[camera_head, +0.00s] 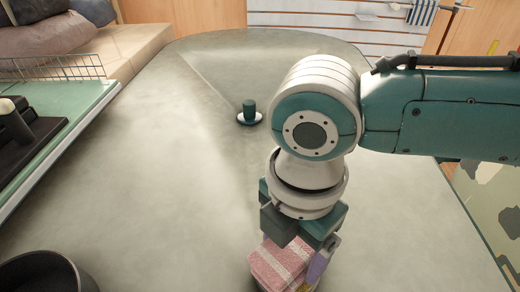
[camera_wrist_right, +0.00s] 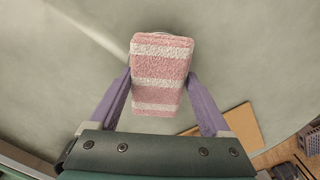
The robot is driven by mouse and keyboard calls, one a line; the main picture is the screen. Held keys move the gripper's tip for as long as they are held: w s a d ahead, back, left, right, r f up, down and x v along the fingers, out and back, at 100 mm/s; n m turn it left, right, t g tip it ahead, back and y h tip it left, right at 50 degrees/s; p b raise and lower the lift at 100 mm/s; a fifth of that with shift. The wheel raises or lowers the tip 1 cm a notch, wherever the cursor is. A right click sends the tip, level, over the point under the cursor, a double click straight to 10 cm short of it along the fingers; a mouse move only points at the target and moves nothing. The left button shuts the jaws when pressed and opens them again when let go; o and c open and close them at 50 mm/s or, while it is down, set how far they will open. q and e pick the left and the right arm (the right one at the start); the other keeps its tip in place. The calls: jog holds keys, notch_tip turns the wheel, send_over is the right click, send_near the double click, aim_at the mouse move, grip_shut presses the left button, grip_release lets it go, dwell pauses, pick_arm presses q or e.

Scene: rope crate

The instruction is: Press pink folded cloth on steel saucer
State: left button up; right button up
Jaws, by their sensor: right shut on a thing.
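The pink folded cloth (camera_head: 280,264), with white stripes, is at the bottom of the head view, below my right gripper (camera_head: 292,262). In the right wrist view the cloth (camera_wrist_right: 160,75) sits between the two purple fingers of the right gripper (camera_wrist_right: 158,88), which are shut on its sides. A thin pale rim shows just past the cloth's far end there; I cannot tell if it is a saucer. A small pale saucer (camera_head: 241,122) with a dark teal cylinder (camera_head: 249,107) on it stands farther back on the table. My left gripper is not in view.
The grey table (camera_head: 150,170) is mostly clear around the cloth. A dark round container (camera_head: 45,272) stands at the bottom left. A green-topped surface with a wire rack (camera_head: 55,68) and a black object (camera_head: 25,135) lies along the left.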

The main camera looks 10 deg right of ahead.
aim_at(291, 249)
jog(key=shift+f+b, duration=0.35)
jog(key=shift+f, duration=0.15)
dwell(0.8)
dwell(0.6)
jog(key=shift+f, duration=0.1)
dwell(0.7)
jog(key=shift+p, duration=0.3)
notch_tip(291, 249, up, 7)
jog(key=p, duration=0.7)
jog(key=shift+p, duration=0.3)
